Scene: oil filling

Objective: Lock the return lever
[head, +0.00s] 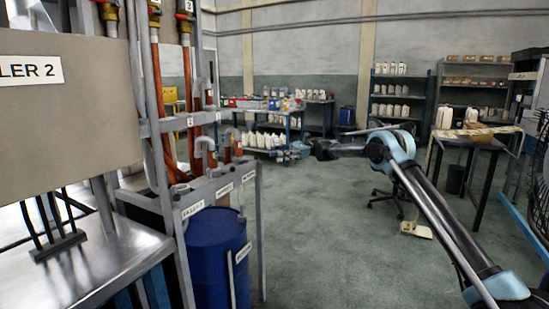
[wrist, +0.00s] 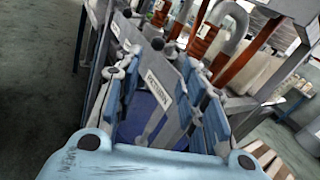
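My gripper (head: 284,154) is in the middle of the head view, apart from the pipe rack and to its right. In the wrist view my gripper (wrist: 162,65) has its two blue-grey fingers spread wide, with nothing held between them. A white RETURN label (wrist: 158,86) on the grey rack frame shows between the fingers, beyond them. Small dark knobs (wrist: 157,43) show near the label. I cannot tell which part is the return lever, or whether it is locked. In the head view the farthest rack label (head: 248,177) is too small to read.
A blue drum (head: 218,256) stands under the grey pipe rack (head: 222,181). Orange hoses (head: 158,85) and hooked pipes rise from the rack. A bench (head: 470,140) and shelves with white jugs (head: 390,88) stand at the right and back. The middle floor is mostly open.

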